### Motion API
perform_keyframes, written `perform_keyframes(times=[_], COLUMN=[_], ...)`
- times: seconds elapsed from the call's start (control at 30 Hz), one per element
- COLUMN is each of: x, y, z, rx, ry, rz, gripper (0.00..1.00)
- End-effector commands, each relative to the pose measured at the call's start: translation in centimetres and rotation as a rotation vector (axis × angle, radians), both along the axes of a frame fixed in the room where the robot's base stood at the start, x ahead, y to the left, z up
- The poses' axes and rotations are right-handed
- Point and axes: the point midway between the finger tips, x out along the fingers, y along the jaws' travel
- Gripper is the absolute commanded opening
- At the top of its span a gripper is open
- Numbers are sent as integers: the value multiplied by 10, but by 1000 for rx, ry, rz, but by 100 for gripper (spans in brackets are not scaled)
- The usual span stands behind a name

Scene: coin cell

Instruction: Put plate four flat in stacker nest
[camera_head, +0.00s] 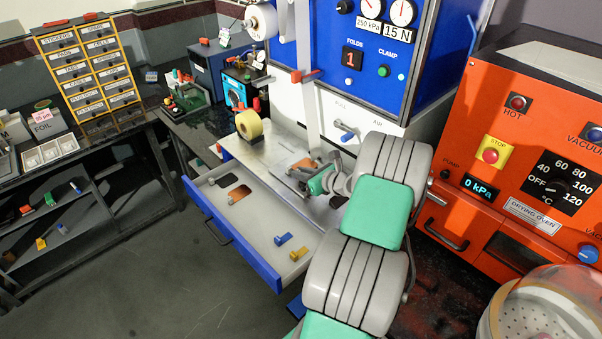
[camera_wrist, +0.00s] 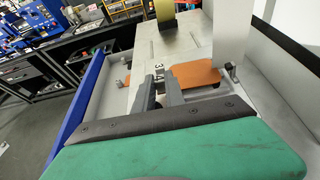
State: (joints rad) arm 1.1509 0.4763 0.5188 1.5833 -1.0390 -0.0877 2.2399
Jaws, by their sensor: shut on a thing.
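My gripper (camera_head: 310,178) is low over the pale metal deck of the stacker (camera_head: 265,152). In the wrist view its dark fingers (camera_wrist: 160,82) are close together. A thin copper-coloured plate (camera_wrist: 197,77) lies flat against the right of the fingertips; it also shows in the head view (camera_head: 303,163). I take it as plate four, held at its edge, though the grip is mostly hidden. No number four is readable. A small dark-marked white label (camera_wrist: 158,65) is just beyond the fingertips. The nest under the plate is hard to make out.
A blue-fronted drawer (camera_head: 232,240) stands open at the left, with a copper-coloured piece (camera_head: 239,193) and small blue and yellow items in it. The orange drying oven (camera_head: 520,150) stands at the right.

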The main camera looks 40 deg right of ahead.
Motion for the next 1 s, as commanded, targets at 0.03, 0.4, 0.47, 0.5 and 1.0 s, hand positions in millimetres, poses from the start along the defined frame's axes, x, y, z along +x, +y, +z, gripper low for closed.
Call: perform_keyframes(times=[0.03,0.4,0.47,0.5,1.0], x=[0,0,0,0,-60], y=[0,0,0,0,-4], z=[-1,-1,-1,-1,22], rx=[0,0,0,0,-1], ry=[0,0,0,0,0], rz=[0,0,0,0,-5], gripper=[0,40,40,40,40])
